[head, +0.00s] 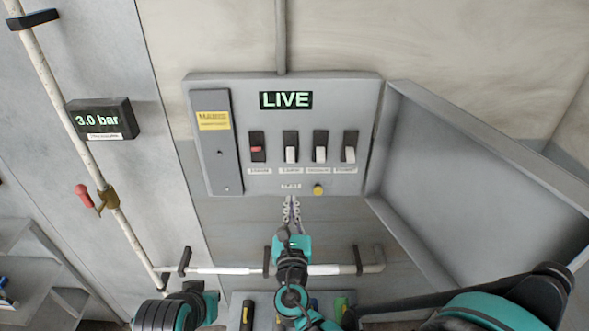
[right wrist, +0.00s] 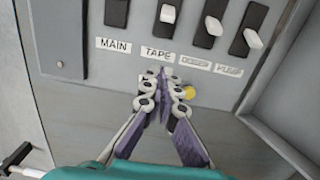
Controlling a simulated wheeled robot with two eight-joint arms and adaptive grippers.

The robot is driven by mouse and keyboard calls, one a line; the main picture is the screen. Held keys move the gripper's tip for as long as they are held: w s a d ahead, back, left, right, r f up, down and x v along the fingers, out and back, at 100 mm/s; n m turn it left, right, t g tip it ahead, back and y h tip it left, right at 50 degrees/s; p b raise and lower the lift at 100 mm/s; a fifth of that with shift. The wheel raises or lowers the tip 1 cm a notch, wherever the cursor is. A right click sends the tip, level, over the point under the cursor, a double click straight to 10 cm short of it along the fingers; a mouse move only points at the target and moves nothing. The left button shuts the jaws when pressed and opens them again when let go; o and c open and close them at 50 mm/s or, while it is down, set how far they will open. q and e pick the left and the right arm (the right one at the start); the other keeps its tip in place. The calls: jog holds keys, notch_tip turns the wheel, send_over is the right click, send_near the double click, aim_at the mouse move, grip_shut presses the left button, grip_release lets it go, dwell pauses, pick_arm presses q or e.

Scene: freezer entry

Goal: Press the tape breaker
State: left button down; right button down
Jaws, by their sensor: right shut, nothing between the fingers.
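The tape breaker (head: 291,154) is a black switch with a white lever, second from the left in the row on the grey panel (head: 230,85). Its lever sits at the lower end of the black body. In the right wrist view the breaker (right wrist: 168,13) is at the top edge, above its TAPE label (right wrist: 158,56). My right gripper (head: 290,205) is shut and empty, below the breaker row; in the right wrist view its fingertips (right wrist: 163,78) meet just below the TAPE label. I cannot tell whether they touch the panel. My left gripper is out of view.
A red-levered MAIN breaker (head: 257,149) is left of the tape breaker; two white-levered breakers are right. A yellow button (head: 318,190) is close to my right fingertips. The panel door (head: 480,190) stands open at right. A pipe (head: 225,270) runs below.

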aim_at(291, 155)
jog(key=shift+w, duration=0.1)
jog(key=w, duration=1)
jog(key=shift+w+d+r, duration=0.1)
jog(key=shift+w+r, duration=0.05)
jog(key=shift+r, duration=0.2)
jog(key=r, duration=0.1)
jog(key=s+r+p, duration=0.1)
jog(key=s+r, duration=0.1)
jog(key=shift+r, duration=0.35)
jog(key=shift+s+r+p, duration=0.1)
jog(key=shift+p, duration=0.2)
